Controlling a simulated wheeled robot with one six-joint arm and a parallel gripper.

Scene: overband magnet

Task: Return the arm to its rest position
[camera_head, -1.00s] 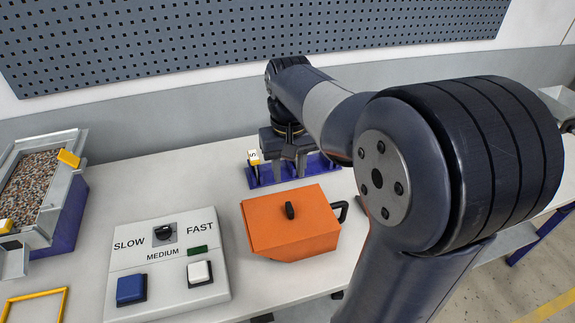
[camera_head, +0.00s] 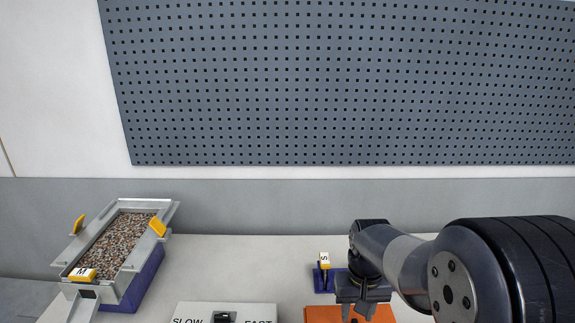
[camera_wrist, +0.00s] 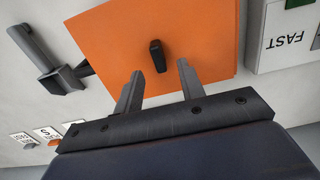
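My gripper (camera_head: 358,312) shows in the head view at the lower right, in front of the blue stand and over the orange box (camera_head: 318,315). In the wrist view my gripper (camera_wrist: 158,86) has its two fingers spread apart with nothing between them. They reach over the near edge of the orange box (camera_wrist: 205,45). The box's black knob (camera_wrist: 157,55) lies just beyond the fingertips. I cannot tell how high the fingers are above the box. My arm (camera_head: 410,265) runs from the right edge of the head view, bent and partly cut off.
A tray of gravel (camera_head: 118,242) stands at the left, with yellow tabs and an M block (camera_head: 82,274). A control box (camera_head: 250,310) is cut off at the bottom. The blue stand (camera_head: 322,281) holds an S tag (camera_head: 324,260). A perforated panel (camera_head: 345,80) covers the wall behind.

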